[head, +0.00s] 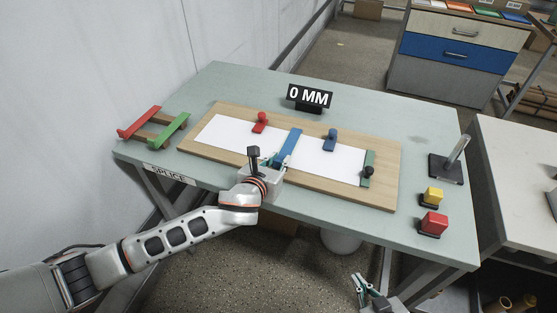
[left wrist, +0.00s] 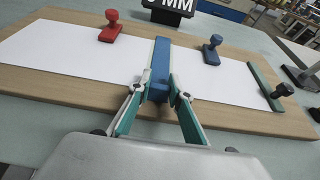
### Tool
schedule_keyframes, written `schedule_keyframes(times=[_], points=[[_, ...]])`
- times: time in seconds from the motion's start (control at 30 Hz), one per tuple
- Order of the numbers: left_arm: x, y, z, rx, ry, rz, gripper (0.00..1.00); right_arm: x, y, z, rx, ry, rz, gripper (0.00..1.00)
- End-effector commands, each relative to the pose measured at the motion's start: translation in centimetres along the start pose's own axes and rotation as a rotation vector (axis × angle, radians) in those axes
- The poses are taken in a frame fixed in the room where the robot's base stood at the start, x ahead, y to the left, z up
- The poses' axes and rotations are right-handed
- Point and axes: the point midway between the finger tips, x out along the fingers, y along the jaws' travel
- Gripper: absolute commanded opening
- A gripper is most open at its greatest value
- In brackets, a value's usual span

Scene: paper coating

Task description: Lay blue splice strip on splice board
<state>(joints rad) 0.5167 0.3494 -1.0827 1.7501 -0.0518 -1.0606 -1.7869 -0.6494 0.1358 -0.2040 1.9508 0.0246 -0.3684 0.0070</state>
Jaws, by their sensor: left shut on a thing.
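In the left wrist view the strip (left wrist: 160,68) runs straight away from between the fingers (left wrist: 159,98). Whether it lies flat on the paper or slightly above it, I cannot tell. My right gripper (head: 366,287) is low at the bottom of the head view, off the table's front, with its fingers apart and empty.
A rack with red and green strips (head: 160,127) stands left. A "0 MM" sign (head: 309,97) stands behind. Yellow (head: 432,197) and red (head: 433,223) blocks are right.

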Motion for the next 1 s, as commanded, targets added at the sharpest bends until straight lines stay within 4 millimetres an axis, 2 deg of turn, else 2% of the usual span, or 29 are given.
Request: schedule_keyframes(times=[0.1, 0.13, 0.2, 0.53, 0.67, 0.77, 1.0], points=[[0.0, 0.0, -0.1, 0.000, 0.001, 0.000, 0.09, 0.0, 0.0, 0.0, 0.000, 0.000, 0.000, 0.00], [0.0, 0.0, -0.1, 0.000, 0.001, 0.000, 0.24, 0.0, 0.0, 0.0, 0.000, 0.000, 0.000, 0.00], [0.0, 0.0, -0.1, 0.000, 0.001, 0.000, 0.39, 0.0, 0.0, 0.0, 0.000, 0.000, 0.000, 0.00], [-0.1, 0.0, -0.1, 0.000, 0.001, 0.000, 0.39, -0.1, 0.0, 0.0, -0.002, -0.001, 0.000, 0.00], [-0.8, 0.0, -0.1, 0.000, 0.002, 0.000, 0.39, -0.1, 0.0, 0.0, -0.001, -0.001, 0.000, 0.00], [-2.1, 0.0, -0.1, -0.001, 0.002, -0.001, 0.39, 0.0, 0.0, 0.0, -0.001, 0.000, 0.000, 0.00], [-6.8, 0.0, -0.1, 0.000, 0.002, -0.002, 0.39, 0.0, 0.0, 0.0, 0.000, 0.000, 0.000, 0.00]])
